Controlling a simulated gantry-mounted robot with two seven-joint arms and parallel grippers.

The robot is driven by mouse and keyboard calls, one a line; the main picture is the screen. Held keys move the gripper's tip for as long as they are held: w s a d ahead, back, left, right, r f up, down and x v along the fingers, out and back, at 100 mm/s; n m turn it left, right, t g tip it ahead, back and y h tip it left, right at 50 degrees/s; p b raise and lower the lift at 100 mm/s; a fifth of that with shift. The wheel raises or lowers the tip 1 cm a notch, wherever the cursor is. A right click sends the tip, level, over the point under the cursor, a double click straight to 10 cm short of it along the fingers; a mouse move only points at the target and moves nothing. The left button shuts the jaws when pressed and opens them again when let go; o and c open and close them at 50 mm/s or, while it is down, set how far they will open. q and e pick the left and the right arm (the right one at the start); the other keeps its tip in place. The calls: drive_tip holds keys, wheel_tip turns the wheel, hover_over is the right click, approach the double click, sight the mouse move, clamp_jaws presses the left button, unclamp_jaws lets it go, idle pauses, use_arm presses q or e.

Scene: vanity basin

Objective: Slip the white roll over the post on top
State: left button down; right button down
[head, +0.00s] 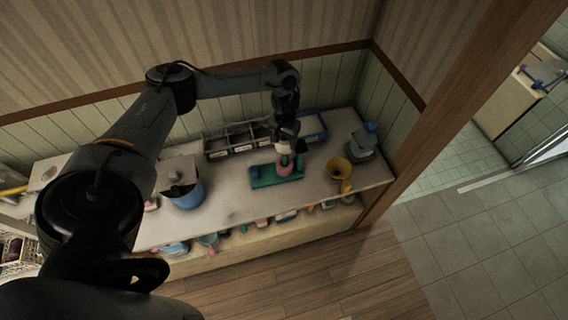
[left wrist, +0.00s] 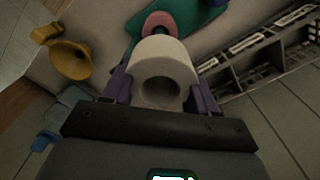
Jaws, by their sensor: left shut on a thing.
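The white roll (left wrist: 160,72) is held between the two purple fingers of my left gripper (left wrist: 158,92), with its hollow core facing the wrist camera. Just beyond it in the left wrist view is a pink ring-like piece (left wrist: 157,20) on a green base (left wrist: 192,14). In the head view my left gripper (head: 287,150) is above the pink piece (head: 285,168), which stands on the green base (head: 264,178) on the counter. A post is not clearly visible. I cannot tell whether the roll touches the pink piece. My right gripper is not in view.
A divided dark rack (head: 238,139) and a blue tray (head: 312,127) stand behind. A yellow funnel-shaped thing (head: 339,168) is to the right, a blue bucket (head: 187,194) to the left. Several small items line the counter's front. Counter between bucket and green base is clear.

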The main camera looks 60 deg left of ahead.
sight(285, 148)
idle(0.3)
use_arm(q)
drive_tip(key=shift+f, duration=0.15)
drive_tip(key=shift+f+b, duration=0.4)
drive_tip(key=shift+f, duration=1.1)
drive_tip(key=shift+f, duration=0.5)
drive_tip(key=shift+f+b, duration=0.4)
drive_tip(key=shift+b, duration=0.05)
idle(0.6)
drive_tip(key=shift+f, duration=0.45)
drive_tip(key=shift+f+b, duration=0.55)
drive_tip(key=shift+f, duration=0.1)
idle(0.8)
